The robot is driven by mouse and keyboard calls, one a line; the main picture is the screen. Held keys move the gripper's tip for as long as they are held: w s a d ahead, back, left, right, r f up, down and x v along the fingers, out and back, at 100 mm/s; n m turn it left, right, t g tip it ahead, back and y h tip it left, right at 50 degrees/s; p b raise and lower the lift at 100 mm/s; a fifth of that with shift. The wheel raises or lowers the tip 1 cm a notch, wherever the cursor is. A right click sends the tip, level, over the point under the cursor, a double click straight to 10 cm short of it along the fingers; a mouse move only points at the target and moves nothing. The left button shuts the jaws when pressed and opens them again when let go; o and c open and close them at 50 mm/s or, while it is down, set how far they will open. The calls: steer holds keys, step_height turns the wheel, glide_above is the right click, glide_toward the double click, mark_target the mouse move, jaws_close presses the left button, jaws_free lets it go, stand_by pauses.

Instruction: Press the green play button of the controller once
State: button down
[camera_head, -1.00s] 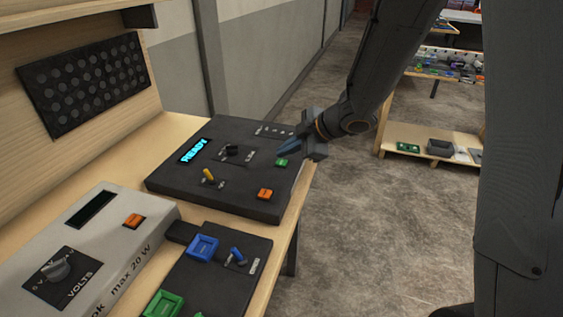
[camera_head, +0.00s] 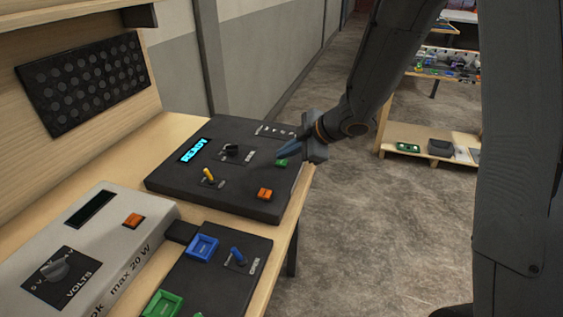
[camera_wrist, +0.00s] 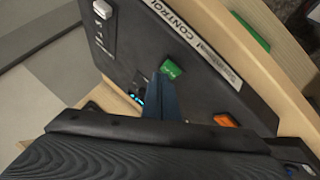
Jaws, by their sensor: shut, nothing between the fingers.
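The controller (camera_head: 225,188) is a dark box on the wooden bench, with a lit blue READY display (camera_head: 194,150). Its small green play button (camera_head: 282,162) lies near the right edge of the top, and it also shows in the wrist view (camera_wrist: 171,69). My gripper (camera_head: 281,157) is shut and empty, its blue fingertips close beside the green button. In the wrist view the fingers (camera_wrist: 164,82) point at the button's near edge. I cannot tell whether the tips touch it.
On the controller are an orange button (camera_head: 265,194), a yellow toggle (camera_head: 208,175) and a black knob (camera_head: 232,150). A grey power supply (camera_head: 90,240) and a dark panel with a blue-framed button (camera_head: 203,247) stand nearer. Open floor lies to the right.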

mark_target(286, 163)
steer(key=shift+f, duration=0.45)
stand_by(0.9)
steer(key=shift+r, duration=0.1)
steer(key=shift+r+p, duration=0.8)
steer(key=shift+p, duration=0.05)
step_height(286, 163, up, 5)
steer(key=p, duration=0.5)
steer(key=shift+p, duration=0.4)
stand_by(0.3)
